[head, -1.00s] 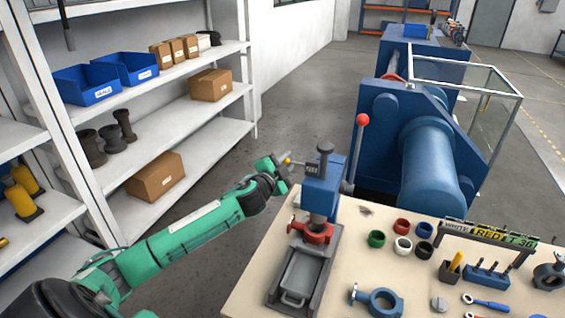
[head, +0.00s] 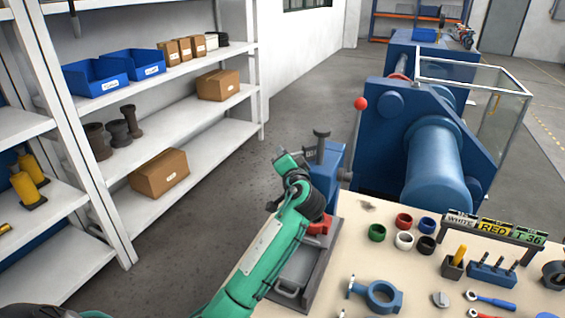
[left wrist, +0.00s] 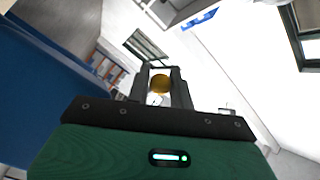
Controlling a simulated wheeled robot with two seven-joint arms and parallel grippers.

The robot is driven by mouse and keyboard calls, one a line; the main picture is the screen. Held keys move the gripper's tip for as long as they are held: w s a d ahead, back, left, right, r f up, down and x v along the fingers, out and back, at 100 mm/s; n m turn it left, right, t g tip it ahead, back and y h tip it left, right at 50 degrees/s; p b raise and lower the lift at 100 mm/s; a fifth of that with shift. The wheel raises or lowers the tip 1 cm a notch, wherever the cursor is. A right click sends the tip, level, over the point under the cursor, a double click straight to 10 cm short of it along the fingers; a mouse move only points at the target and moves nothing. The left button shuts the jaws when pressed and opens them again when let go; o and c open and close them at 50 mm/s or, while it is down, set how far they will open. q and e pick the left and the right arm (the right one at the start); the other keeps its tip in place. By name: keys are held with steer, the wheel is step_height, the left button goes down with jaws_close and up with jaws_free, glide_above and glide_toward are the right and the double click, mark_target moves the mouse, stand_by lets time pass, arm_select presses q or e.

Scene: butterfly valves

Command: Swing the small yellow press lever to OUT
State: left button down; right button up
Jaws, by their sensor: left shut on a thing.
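The small press with a blue head (head: 329,165) stands at the bench's back left corner. Its lever knob is a yellow ball (left wrist: 160,83), seen between the dark fingers of my left gripper (left wrist: 160,88) in the left wrist view. The fingers are shut on it. In the head view, my left gripper (head: 290,166) is at the left side of the press head, and my arm hides the lever and part of the press's red part (head: 320,226). No OUT mark is readable. My right gripper is not in view.
White shelving (head: 195,130) stands left, with open floor between.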

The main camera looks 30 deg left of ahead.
arm_select(q)
steer(key=shift+s+d+f+n+g+y+b, duration=0.15)
steer(key=shift+d+n+g+y+b, duration=0.2)
steer(key=shift+n+g+y+b, duration=0.25)
steer(key=shift+s+d+r+n+g+y+b, duration=0.1)
steer(key=shift+d+n+g+y+b, duration=0.05)
steer(key=shift+n+g+y+b, duration=0.15)
steer(key=shift+s+d+r+n+g+y+b, duration=0.1)
steer(key=shift+n+g+y, duration=0.1)
steer(key=shift+n+g, duration=0.15)
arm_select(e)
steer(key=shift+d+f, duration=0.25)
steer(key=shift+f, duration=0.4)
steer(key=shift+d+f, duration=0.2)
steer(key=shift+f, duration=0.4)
arm_select(q)
steer(key=c, duration=1.3)
jaws_free()
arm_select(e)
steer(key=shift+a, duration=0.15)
